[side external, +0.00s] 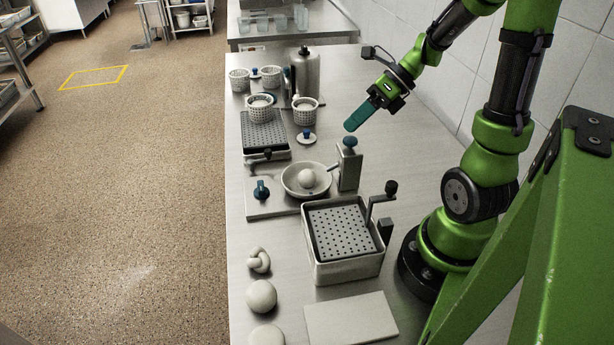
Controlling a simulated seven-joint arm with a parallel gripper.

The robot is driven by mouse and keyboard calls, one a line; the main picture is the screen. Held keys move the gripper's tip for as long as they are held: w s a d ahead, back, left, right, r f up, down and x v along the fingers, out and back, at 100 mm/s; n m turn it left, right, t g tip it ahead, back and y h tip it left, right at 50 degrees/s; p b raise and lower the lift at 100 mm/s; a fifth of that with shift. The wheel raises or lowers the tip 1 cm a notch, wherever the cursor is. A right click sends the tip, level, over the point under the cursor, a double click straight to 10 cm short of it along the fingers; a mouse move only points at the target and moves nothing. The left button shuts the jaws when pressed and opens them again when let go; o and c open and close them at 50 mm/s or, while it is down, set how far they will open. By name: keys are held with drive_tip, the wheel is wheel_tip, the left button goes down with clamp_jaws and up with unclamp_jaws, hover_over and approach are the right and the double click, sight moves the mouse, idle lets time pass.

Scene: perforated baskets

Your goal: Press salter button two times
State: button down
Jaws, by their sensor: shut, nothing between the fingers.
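The salter looks to be the upright metal post (348,170) beside the shallow bowl, with a round blue button (350,142) on its top. The post stands upright at the right end of a flat metal base. My gripper (351,124) has teal fingers that are shut and empty, slanting down to the left from my green arm. In the side view the fingertips are just above the button, with a small gap between them. How far apart they are in depth I cannot tell.
A shallow bowl (289,187) holds a white ball (307,178) left of the post. A blue knob (261,190) sits on the base's left. Perforated baskets (305,112) and a metal bottle (305,72) stand behind.

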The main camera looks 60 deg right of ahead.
sight(355, 138)
drive_tip(key=shift+r, duration=2.5)
idle(0.8)
wheel_tip(355, 138, up, 4)
drive_tip(key=shift+f, duration=0.1)
drive_tip(key=shift+f, duration=0.1)
drive_tip(key=shift+f, duration=4.35)
drive_tip(key=shift+f, duration=0.4)
